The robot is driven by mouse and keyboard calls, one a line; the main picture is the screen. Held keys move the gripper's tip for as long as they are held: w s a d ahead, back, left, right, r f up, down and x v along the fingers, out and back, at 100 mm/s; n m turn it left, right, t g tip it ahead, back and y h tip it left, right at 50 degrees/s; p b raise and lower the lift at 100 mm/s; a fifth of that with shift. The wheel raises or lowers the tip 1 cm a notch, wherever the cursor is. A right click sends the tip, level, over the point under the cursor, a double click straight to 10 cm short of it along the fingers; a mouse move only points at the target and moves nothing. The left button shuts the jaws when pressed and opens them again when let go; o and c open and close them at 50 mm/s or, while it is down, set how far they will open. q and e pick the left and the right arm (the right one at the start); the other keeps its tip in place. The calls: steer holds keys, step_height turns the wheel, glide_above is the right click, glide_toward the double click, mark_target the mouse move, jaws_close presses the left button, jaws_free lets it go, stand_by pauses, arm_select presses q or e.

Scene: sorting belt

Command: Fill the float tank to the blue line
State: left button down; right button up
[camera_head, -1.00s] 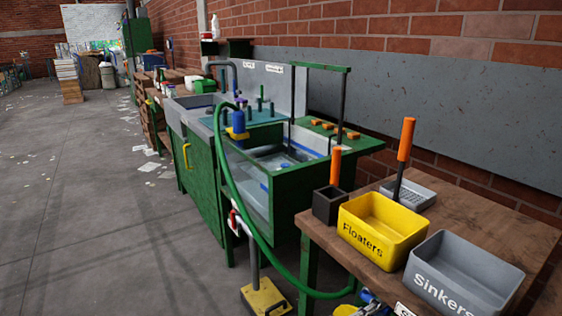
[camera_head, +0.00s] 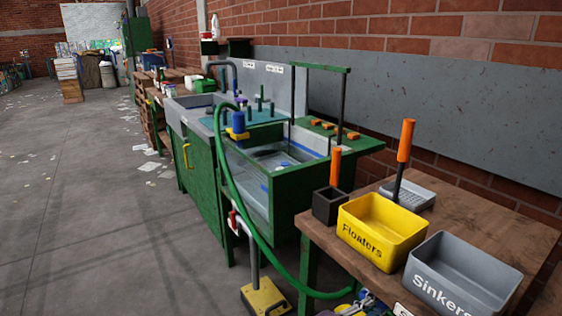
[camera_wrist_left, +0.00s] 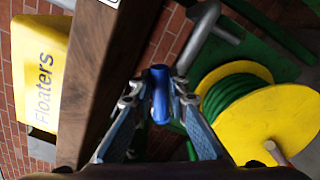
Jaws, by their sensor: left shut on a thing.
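The float tank (camera_head: 285,198) is a green-framed, clear-sided basin in the head view. Pale water shows inside, and blue marking shows on its wall; I cannot tell the exact level against the line. A green hose (camera_head: 228,192) arches over the tank's left edge to a blue and yellow fitting (camera_head: 238,127). In the left wrist view my left gripper (camera_wrist_left: 160,98) is shut on a blue handle (camera_wrist_left: 160,94), beside a grey pipe (camera_wrist_left: 199,38). In the head view only part of this gripper (camera_head: 370,302) shows at the bottom edge. My right gripper is not in view.
The yellow Floaters bin (camera_head: 383,231) and grey Sinkers bin (camera_head: 463,272) stand on the wooden table (camera_head: 510,225). A yellow reel (camera_wrist_left: 243,110) with green hose lies close right of my left gripper. A yellow-based foot pedal (camera_head: 265,298) stands below the tank.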

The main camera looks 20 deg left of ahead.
arm_select(q)
steer(key=n, duration=0.1)
steer(key=a+r+n, duration=0.1)
steer(key=shift+w+n, duration=0.3)
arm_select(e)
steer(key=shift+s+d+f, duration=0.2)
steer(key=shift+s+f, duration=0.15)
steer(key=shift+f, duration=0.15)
arm_select(q)
steer(key=n, duration=0.1)
steer(key=a+r+n, duration=0.1)
steer(key=n, duration=0.1)
steer(key=shift+w, duration=0.35)
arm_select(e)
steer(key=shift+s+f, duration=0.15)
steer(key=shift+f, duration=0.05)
arm_select(q)
steer(key=shift+w+a+n, duration=0.15)
steer(key=shift+n, duration=0.45)
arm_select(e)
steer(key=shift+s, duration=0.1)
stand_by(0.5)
